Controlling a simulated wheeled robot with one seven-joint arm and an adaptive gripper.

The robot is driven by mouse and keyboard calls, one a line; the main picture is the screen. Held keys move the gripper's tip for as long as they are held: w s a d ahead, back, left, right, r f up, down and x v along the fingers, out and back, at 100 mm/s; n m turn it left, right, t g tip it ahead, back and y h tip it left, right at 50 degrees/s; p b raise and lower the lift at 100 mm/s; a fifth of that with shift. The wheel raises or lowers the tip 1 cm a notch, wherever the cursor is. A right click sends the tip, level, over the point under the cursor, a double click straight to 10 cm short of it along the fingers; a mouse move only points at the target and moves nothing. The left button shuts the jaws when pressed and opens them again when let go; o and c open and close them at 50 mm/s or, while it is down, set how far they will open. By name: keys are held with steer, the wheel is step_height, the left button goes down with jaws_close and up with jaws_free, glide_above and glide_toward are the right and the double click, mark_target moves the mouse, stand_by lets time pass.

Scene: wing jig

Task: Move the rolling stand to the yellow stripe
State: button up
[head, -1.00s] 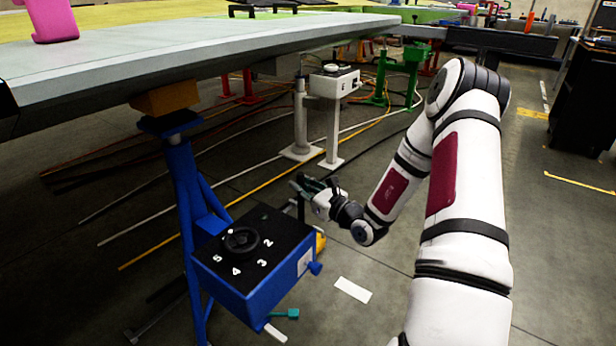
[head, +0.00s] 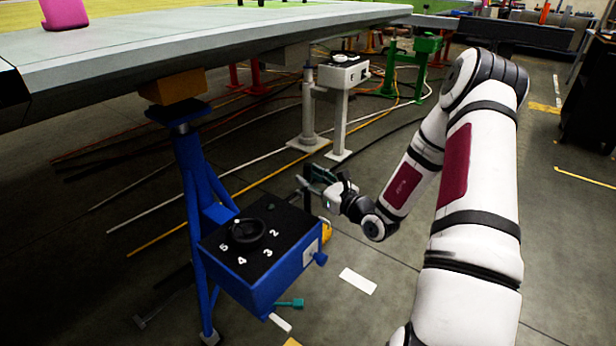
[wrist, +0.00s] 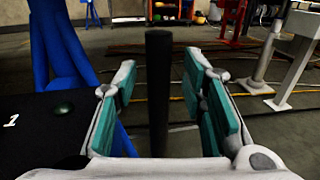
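A blue stand (head: 196,180) with a blue control box (head: 250,285) is at the lower left of the head view. The box has a black numbered top with a black dial (head: 247,233). I cannot tell whether this is the rolling stand; no wheels show. A black upright post (head: 307,201) is at the box's far right edge. In the wrist view the post (wrist: 159,95) stands between the teal-padded fingers of my gripper (wrist: 160,105), with a gap on each side, so my gripper is open around it.
A large wing panel (head: 200,58) overhangs the blue stand. A white stand (head: 340,105) and a green stand (head: 425,65) are behind, with cables on the floor. Another yellow line (head: 585,178) is at the right, by a dark cabinet (head: 592,100).

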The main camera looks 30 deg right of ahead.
steer(key=s+d, duration=0.1)
steer(key=s, duration=0.9)
steer(key=shift+s+d, duration=0.3)
